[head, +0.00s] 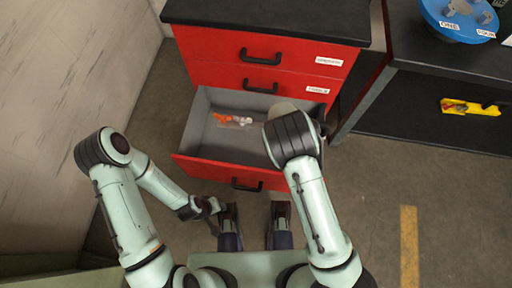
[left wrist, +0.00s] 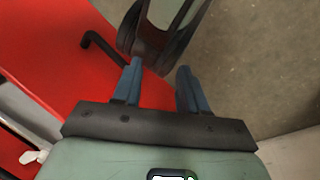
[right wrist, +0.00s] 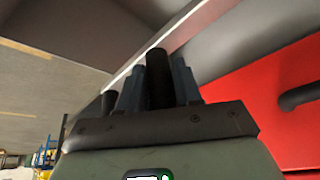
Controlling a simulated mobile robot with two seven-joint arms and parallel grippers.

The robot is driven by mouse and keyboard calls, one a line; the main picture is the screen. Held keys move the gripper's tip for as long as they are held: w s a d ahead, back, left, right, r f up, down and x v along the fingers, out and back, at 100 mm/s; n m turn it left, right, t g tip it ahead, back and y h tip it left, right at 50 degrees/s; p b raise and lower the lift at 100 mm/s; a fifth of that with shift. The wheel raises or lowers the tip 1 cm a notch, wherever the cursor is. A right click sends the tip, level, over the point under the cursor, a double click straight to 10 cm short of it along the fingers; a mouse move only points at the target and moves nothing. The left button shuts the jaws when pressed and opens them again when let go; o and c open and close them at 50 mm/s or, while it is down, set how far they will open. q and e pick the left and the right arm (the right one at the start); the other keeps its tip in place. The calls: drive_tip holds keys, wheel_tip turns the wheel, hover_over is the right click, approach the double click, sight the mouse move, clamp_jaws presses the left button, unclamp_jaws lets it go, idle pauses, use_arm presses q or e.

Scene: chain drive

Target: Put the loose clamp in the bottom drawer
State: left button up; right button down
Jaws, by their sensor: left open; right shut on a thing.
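The bottom drawer (head: 196,130) of the red cabinet is pulled open, with its grey inside showing. My right arm reaches over its right side and hides my right gripper in the head view. In the right wrist view my right gripper (right wrist: 158,62) is shut on a dark bar-shaped thing (right wrist: 158,80); I cannot tell if this is part of the clamp. My left gripper (head: 212,206) is open and empty in front of the drawer, and its spread fingers show in the left wrist view (left wrist: 158,75). No other clamp can be made out for certain.
Small orange and white pieces (head: 232,119) lie in the drawer. Two shut drawers with black handles (head: 261,54) are above. A yellow tool (head: 470,107) lies on the lower shelf at right, below a blue disc (head: 460,20). A wall (head: 70,70) stands at left.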

drive_tip(key=shift+w+f, duration=0.1)
drive_tip(key=shift+f, duration=0.5)
use_arm(q)
drive_tip(key=w+a+f+t+y+b, duration=0.1)
drive_tip(key=w+a+f+t+b, duration=0.1)
drive_tip(key=w+a+f+b, duration=0.35)
use_arm(e)
drive_tip(key=shift+f+b, duration=1.55)
drive_tip(key=shift+f, duration=12.35)
use_arm(q)
drive_tip(key=s+f+n+g, duration=0.1)
drive_tip(key=s+f+g, duration=0.2)
drive_tip(key=s+f, duration=0.3)
drive_tip(key=shift+s+d+f, duration=0.25)
drive_tip(key=shift+s+d, duration=0.1)
drive_tip(key=shift+s, duration=0.1)
use_arm(e)
drive_tip(key=shift+r, duration=0.1)
drive_tip(key=c, duration=0.8)
unclamp_jaws()
